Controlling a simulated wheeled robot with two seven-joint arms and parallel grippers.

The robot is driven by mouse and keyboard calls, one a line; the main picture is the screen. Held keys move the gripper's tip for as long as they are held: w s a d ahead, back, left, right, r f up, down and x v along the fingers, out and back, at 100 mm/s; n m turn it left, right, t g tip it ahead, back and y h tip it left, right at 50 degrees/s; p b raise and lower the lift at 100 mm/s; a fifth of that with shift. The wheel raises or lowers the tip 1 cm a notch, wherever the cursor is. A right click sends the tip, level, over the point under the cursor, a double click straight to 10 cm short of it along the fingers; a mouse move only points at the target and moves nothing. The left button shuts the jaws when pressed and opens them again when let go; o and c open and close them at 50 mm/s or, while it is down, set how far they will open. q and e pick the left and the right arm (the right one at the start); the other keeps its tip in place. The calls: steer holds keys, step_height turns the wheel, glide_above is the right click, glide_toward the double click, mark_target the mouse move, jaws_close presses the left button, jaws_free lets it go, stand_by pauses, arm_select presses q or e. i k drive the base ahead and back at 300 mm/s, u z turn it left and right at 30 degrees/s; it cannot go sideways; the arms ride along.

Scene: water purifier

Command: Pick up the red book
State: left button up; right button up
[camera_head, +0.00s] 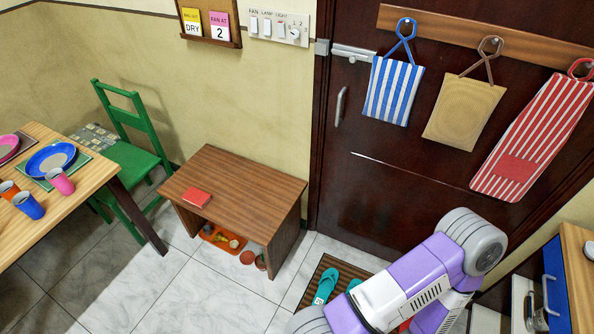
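The red book (197,197) is small and lies flat on top of the low brown wooden table (262,183), near its front left part. Nothing covers it. A purple, white and grey arm of mine shows at the lower right, well apart from the book. No fingertips of my left or right gripper can be seen.
An orange tray (222,238) with small items sits on the floor under the low table. A green chair (134,160) and a dining table (100,171) with plates and cups stand at left. Teal slippers (326,285) lie on a mat by the dark door. Tiled floor in front is clear.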

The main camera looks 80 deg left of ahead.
mark_target(199, 199)
steer(key=u, duration=3.8)
steer(key=k, duration=0.65)
steer(key=u, duration=0.95)
steer(key=i, duration=2.25)
steer(key=z, duration=1.2)
steer(key=i, duration=0.75)
